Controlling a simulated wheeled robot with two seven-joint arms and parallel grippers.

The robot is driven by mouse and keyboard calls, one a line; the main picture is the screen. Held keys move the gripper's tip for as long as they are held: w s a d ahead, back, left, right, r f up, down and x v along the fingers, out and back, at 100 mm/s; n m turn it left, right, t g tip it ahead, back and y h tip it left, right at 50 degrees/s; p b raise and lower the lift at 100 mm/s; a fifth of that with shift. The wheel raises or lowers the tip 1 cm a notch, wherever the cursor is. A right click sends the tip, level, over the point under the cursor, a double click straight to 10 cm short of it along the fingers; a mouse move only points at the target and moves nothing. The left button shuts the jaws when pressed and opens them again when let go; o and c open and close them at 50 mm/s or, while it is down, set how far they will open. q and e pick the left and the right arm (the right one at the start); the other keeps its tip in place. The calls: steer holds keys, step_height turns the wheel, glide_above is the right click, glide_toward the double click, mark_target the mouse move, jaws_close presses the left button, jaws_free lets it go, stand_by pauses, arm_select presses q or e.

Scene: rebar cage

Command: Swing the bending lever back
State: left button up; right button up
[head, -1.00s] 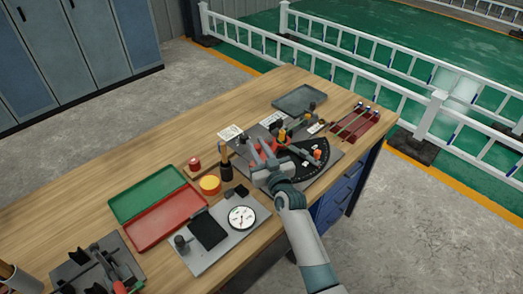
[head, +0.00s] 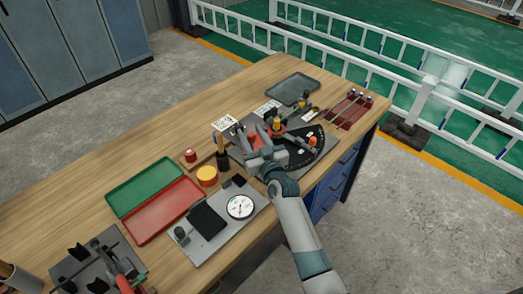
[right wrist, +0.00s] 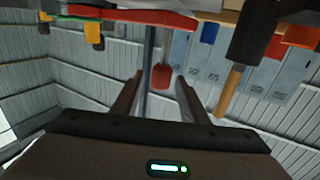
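The bending station is a grey plate with a black quarter-circle scale (head: 308,147) toward the far right of the bench. A slim lever-like bar with an orange knob (head: 313,141) lies across the scale. My right gripper (head: 254,138) is over the near left part of this plate, by a red part (head: 253,137). In the right wrist view its two fingers (right wrist: 160,98) are apart. A red grip (right wrist: 162,77) shows between and beyond the fingertips, with no clear contact. The gripper covers part of the station. My left gripper is out of view.
A wooden-handled tool in a black holder (head: 222,157) stands close left of the gripper. Nearby are a yellow round container (head: 207,176), a dial gauge (head: 240,207), green (head: 145,186) and red (head: 165,210) trays. A red rack (head: 352,110) holds rods at the far right.

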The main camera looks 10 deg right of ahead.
steer(key=shift+s+d+f, duration=0.1)
steer(key=shift+s, duration=0.5)
steer(key=b+v, duration=0.4)
steer(key=v, duration=1.2)
